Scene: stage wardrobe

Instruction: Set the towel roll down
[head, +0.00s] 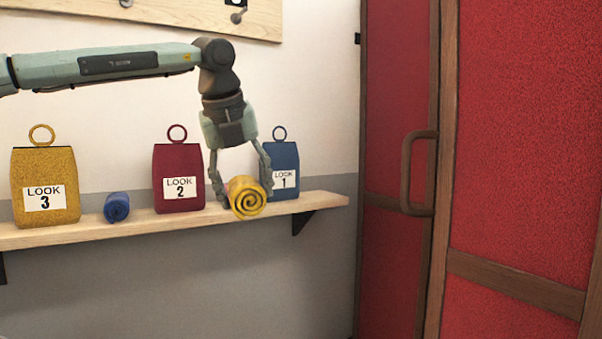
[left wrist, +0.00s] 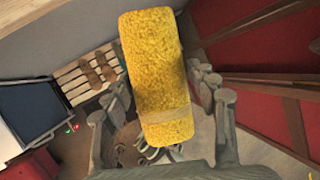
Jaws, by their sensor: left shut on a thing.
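The yellow towel roll (head: 247,198) shows its spiral end in the head view, between the red LOOK 2 bag and the blue LOOK 1 bag. My left gripper (head: 242,190) is shut on it from above, one finger on each side. The roll overlaps the front edge of the wooden shelf (head: 325,200) in the picture; I cannot tell whether it touches the shelf. In the left wrist view the fuzzy yellow roll (left wrist: 152,70) lies lengthwise between the fingers, with a paler band near its lower end. My right gripper is not in view.
On the shelf stand the yellow LOOK 3 bag (head: 44,185), a small blue roll (head: 117,207), the red LOOK 2 bag (head: 179,178) and the blue LOOK 1 bag (head: 284,170). Bare shelf shows between blue roll and red bag. A red door (head: 398,120) is at right.

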